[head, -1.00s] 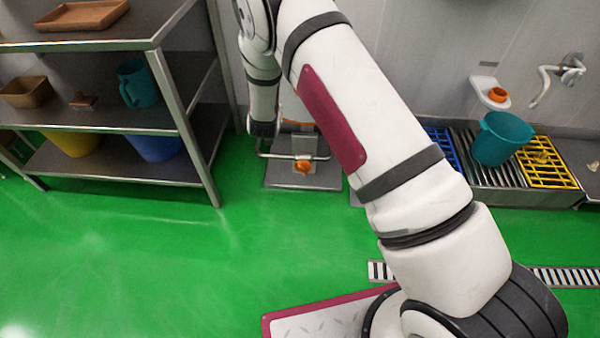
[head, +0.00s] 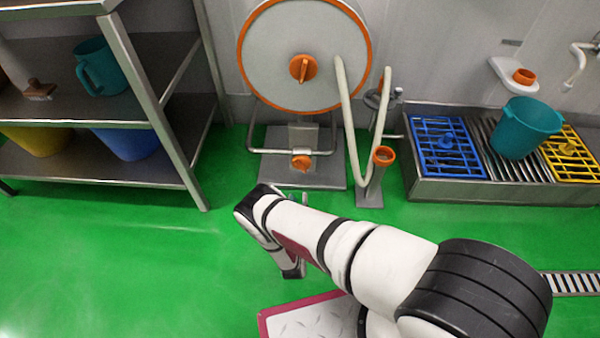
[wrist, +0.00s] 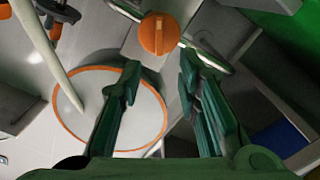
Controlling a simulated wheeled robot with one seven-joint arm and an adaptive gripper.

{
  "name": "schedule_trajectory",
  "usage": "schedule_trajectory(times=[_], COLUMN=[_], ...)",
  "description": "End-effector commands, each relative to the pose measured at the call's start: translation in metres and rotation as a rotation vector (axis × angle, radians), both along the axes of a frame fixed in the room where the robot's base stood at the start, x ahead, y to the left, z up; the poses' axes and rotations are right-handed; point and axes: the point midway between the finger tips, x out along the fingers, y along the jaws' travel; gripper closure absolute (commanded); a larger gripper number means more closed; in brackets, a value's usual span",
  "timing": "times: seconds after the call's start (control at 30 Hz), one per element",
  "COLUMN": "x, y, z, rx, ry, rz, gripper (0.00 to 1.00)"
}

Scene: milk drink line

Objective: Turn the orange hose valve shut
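The orange hose valve (head: 301,162) is a round knob low on the front of the hose reel's stand. In the wrist view the orange valve knob (wrist: 159,34) shows a raised ridge across its face, and lies ahead of and between the fingertips. My gripper (wrist: 158,75) is open, with two dark green fingers spread apart and nothing between them. It appears apart from the knob. In the head view my arm hides most of the gripper. The hose reel (head: 275,45) is a large grey disc with an orange rim and a second orange knob (head: 304,68) at its centre.
A pale hose (head: 348,130) hangs beside the reel, near an orange-topped post (head: 383,155). A steel shelf unit (head: 150,95) with tubs stands left. A drain bench (head: 470,190) with a teal bucket (head: 525,127) stands right.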

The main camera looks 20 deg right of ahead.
Motion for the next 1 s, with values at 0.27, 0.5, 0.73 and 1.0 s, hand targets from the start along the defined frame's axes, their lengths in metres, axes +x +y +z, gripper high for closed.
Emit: schedule_trajectory(times=[0.27, 0.5, 0.73, 1.0], x=[0.014, 0.058, 0.098, 0.123], y=[-0.008, -0.023, -0.035, -0.044], z=[-0.005, -0.006, -0.005, -0.005], rx=[-0.012, -0.010, -0.011, -0.011], ry=[-0.010, -0.010, -0.009, -0.007], rz=[0.003, 0.002, 0.003, 0.003], gripper=[0.69, 0.69, 0.69, 0.69])
